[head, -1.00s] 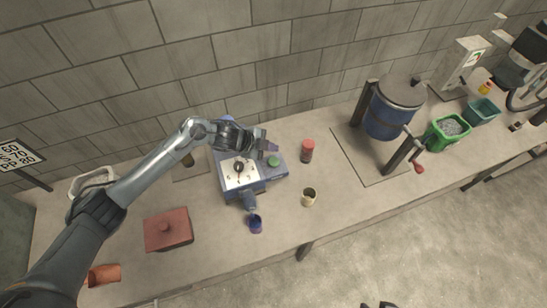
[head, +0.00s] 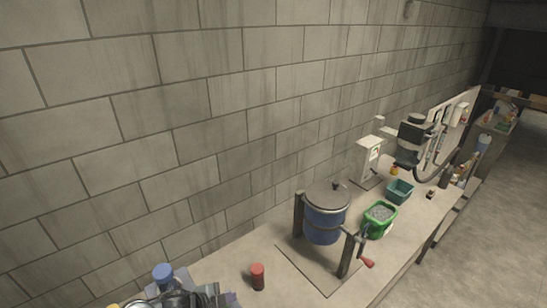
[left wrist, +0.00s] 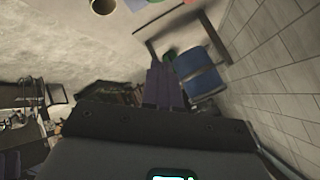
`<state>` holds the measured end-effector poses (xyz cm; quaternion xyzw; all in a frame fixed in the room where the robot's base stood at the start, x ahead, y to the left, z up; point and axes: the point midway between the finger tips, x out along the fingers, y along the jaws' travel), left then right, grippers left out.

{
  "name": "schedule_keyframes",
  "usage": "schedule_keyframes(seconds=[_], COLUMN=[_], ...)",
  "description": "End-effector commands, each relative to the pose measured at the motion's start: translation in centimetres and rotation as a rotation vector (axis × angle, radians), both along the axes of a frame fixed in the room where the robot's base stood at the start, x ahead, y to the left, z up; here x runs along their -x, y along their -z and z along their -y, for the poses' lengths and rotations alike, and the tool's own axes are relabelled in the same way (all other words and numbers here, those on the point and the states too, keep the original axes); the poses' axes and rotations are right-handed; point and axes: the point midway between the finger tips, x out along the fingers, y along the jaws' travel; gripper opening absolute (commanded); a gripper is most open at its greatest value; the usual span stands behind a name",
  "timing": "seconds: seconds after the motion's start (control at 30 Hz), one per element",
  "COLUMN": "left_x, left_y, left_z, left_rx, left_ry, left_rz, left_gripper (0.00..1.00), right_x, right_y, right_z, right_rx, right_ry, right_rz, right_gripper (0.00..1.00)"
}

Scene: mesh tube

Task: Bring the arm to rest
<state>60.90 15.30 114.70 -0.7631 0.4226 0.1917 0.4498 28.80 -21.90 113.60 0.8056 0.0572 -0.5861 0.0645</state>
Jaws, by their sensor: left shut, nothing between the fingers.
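My left gripper (head: 232,299) shows only in part at the bottom edge of the head view, next to a blue-capped machine (head: 163,273) that is mostly cut off. The left wrist view shows its two purple-grey fingers (left wrist: 165,84) side by side, shut with nothing between them. They appear in the air, with the blue drum (left wrist: 196,72) behind them. My right gripper is in neither view.
A red canister (head: 258,277) stands just right of my left gripper. Further right are the crank-handled blue drum (head: 325,222), a green bin (head: 376,226) of grey pieces, a teal bin (head: 400,192) and a white stand (head: 370,162). A block wall (head: 180,130) runs behind the bench.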

Motion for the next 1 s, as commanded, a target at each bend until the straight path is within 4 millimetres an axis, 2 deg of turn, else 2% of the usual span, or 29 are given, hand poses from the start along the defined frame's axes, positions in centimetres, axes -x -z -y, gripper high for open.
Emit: schedule_keyframes(seconds=[0.03,0.1,0.2,0.27,0.37,0.6,0.7,0.8,0.9,1.0], left_x=[1.6,3.5,6.7,8.9,12.9,23.3,27.0,29.8,31.4,32.1], left_y=[0.0,-0.2,-0.9,-1.4,-2.2,-3.7,-4.2,-4.6,-5.0,-5.1], left_z=[1.6,3.0,4.0,3.9,2.6,-2.8,-4.5,-5.7,-6.4,-6.6], left_rx=[0.019,0.043,0.083,0.105,0.137,0.170,0.171,0.171,0.170,0.168], left_ry=[-0.030,-0.102,-0.241,-0.339,-0.518,-0.917,-1.036,-1.117,-1.165,-1.185], left_rz=[-0.004,-0.008,-0.035,-0.067,-0.148,-0.404,-0.499,-0.569,-0.610,-0.630], left_gripper=[0.00,0.00,0.00,0.00,0.00,0.00,0.00,0.00,0.00,0.00], right_x=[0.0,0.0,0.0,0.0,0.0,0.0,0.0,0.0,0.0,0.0], right_y=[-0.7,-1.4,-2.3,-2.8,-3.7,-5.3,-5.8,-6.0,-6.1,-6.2], right_z=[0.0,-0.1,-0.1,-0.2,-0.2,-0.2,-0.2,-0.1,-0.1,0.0], right_rx=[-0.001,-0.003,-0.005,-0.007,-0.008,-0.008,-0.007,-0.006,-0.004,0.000], right_ry=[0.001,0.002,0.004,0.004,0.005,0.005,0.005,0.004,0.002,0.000], right_rz=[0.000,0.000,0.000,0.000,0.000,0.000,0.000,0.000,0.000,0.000], right_gripper=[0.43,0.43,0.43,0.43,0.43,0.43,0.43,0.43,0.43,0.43])
